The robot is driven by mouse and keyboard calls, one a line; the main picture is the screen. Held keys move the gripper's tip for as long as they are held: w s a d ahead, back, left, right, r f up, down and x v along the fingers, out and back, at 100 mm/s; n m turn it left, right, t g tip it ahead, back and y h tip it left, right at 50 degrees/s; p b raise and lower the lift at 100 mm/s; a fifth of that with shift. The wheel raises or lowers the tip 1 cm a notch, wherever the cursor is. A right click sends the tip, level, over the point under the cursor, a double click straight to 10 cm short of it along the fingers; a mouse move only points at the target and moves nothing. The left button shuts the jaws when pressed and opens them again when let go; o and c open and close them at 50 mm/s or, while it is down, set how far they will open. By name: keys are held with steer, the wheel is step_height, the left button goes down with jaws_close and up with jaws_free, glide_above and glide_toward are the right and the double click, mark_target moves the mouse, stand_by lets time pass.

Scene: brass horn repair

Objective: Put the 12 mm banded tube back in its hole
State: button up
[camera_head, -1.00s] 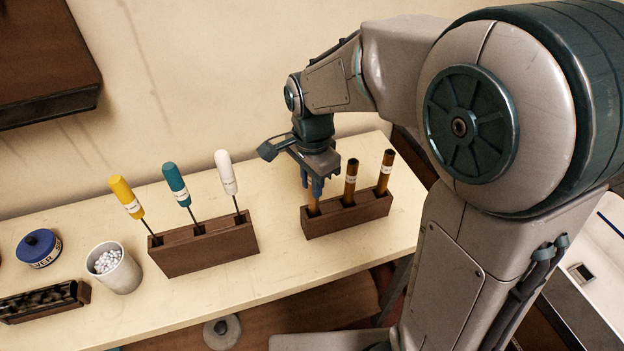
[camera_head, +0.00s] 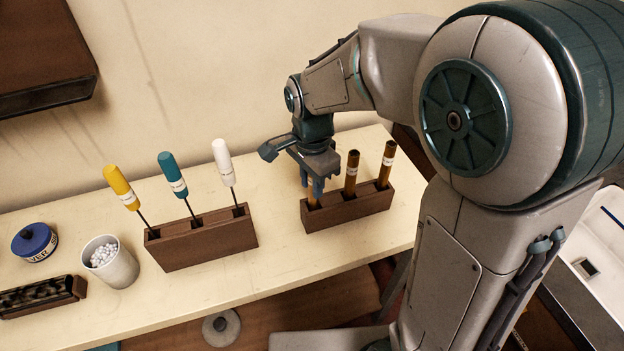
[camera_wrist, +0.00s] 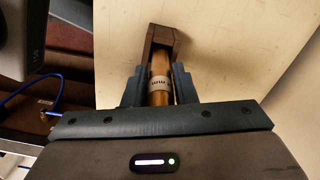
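The banded tube (camera_wrist: 160,80) is brass-coloured with a pale label band, of which only "mm" can be made out. It stands in the left hole of the dark wooden tube rack (camera_head: 347,211); its lower part shows in the head view (camera_head: 314,204). My gripper (camera_head: 313,186) points down over that hole, with one finger on each side of the tube. In the wrist view the fingers (camera_wrist: 160,88) look closed against the tube at its band. The tube's top is hidden by my gripper, and how deep it sits is hard to tell.
Two other banded tubes (camera_head: 351,172) (camera_head: 387,165) stand in the rack, close to the right of my gripper. A second rack (camera_head: 205,243) holds yellow, teal and white-handled tools. A cup of white beads (camera_head: 117,267) and a blue-lidded tin (camera_head: 36,243) stand further left.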

steer(key=o, duration=0.3)
step_height(320, 180, up, 14)
steer(key=shift+f, duration=0.1)
stand_by(0.4)
steer(key=shift+d, duration=0.1)
